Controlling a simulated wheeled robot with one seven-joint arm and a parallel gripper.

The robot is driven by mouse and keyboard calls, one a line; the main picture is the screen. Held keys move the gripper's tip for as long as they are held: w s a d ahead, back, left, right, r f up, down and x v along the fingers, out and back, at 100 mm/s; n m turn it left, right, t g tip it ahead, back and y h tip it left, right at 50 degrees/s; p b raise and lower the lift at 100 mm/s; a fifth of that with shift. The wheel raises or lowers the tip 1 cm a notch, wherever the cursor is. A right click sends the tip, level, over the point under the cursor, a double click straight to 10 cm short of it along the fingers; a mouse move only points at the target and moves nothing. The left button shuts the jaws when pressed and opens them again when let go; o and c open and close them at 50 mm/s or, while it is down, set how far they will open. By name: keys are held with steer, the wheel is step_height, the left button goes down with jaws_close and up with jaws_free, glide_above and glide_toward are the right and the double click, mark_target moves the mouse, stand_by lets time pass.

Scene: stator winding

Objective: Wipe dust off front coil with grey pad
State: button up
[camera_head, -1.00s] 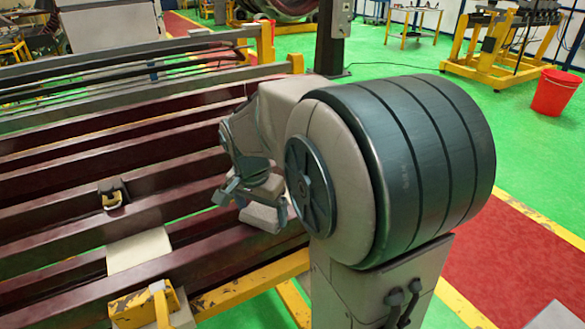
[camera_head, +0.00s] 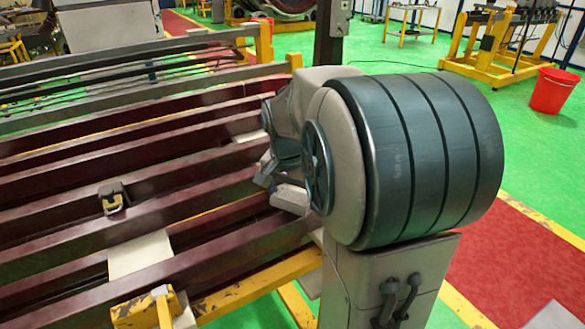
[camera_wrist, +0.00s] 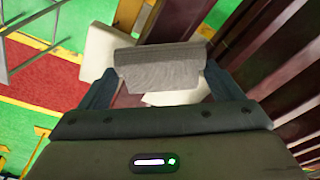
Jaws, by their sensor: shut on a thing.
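Several dark red coil bars lie side by side across the head view. The front coil (camera_head: 222,258) is the nearest bar and runs from lower left to right. My gripper (camera_head: 280,185) is at the right end of the bars, partly hidden behind my own arm. It is shut on the grey pad (camera_head: 291,199), which also shows between the two fingers in the wrist view (camera_wrist: 160,66). The pad is near the right part of the front coil; I cannot tell whether it touches it. No dust can be made out.
A yellow stand (camera_head: 255,283) carries the bars. A small black and yellow piece (camera_head: 113,198) sits on one bar, and a pale sheet (camera_head: 140,256) lies between bars. A red bucket (camera_head: 554,91) stands far right on the green floor.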

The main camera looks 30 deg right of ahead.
steer(key=shift+s+r+p, duration=0.15)
steer(key=shift+r+p, duration=0.15)
steer(key=shift+r, duration=0.35)
steer(key=shift+r+p, duration=1.8)
steer(key=shift+r, duration=0.5)
